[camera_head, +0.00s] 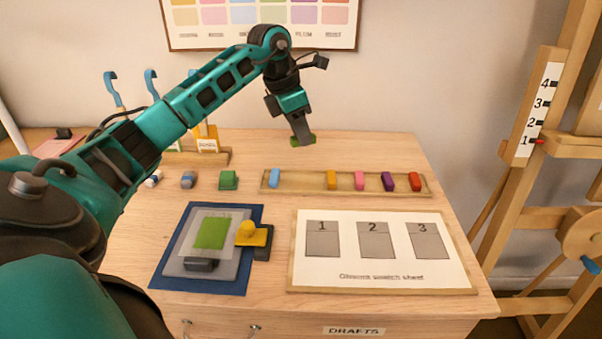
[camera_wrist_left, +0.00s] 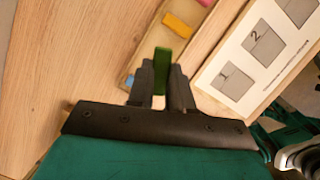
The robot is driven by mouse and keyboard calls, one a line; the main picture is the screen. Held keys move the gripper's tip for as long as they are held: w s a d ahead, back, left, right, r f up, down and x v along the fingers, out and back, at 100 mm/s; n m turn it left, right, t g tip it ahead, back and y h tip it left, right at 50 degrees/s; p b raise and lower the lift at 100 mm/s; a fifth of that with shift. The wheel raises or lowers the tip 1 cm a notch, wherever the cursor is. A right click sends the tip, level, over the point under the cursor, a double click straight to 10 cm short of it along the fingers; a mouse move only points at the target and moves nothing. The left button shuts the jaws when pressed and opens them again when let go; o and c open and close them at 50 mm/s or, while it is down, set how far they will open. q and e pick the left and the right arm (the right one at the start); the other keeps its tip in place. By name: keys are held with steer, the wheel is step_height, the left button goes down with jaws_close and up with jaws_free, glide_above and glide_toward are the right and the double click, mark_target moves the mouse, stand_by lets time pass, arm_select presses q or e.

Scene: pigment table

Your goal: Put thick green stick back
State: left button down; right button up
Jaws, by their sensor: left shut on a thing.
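My left gripper (camera_head: 300,136) is shut on a green stick (camera_head: 296,142), held above the table's back part, behind the wooden stick tray (camera_head: 303,188). In the left wrist view the green stick (camera_wrist_left: 162,70) stands out between the fingers of my left gripper (camera_wrist_left: 160,85), with the tray beyond it. The tray holds a blue stick (camera_head: 274,178) at its left, then a bare stretch, then orange (camera_head: 331,179), pink (camera_head: 360,180), purple (camera_head: 388,181) and red (camera_head: 415,181) sticks. My right gripper is not in view.
A separate green block (camera_head: 228,180) stands left of the tray. A numbered swatch sheet (camera_head: 380,270) lies in front. A blue mat (camera_head: 168,276) carries a green swatch (camera_head: 212,232) and a yellow-topped tool (camera_head: 251,234). An easel (camera_head: 548,145) stands at the right.

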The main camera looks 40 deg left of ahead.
mark_target(305, 181)
arm_select(q)
step_height(305, 181, down, 10)
steer(key=shift+f, duration=0.1)
stand_by(0.4)
steer(key=shift+f+b, duration=0.2)
steer(key=shift+b, duration=0.1)
steer(key=c, duration=1)
jaws_free()
steer(key=shift+r, duration=0.1)
steer(key=shift+r, duration=0.25)
steer(key=v, duration=1.2)
steer(key=shift+s+f+p, duration=0.1)
steer(key=shift+p, duration=0.25)
steer(key=shift+d, duration=0.1)
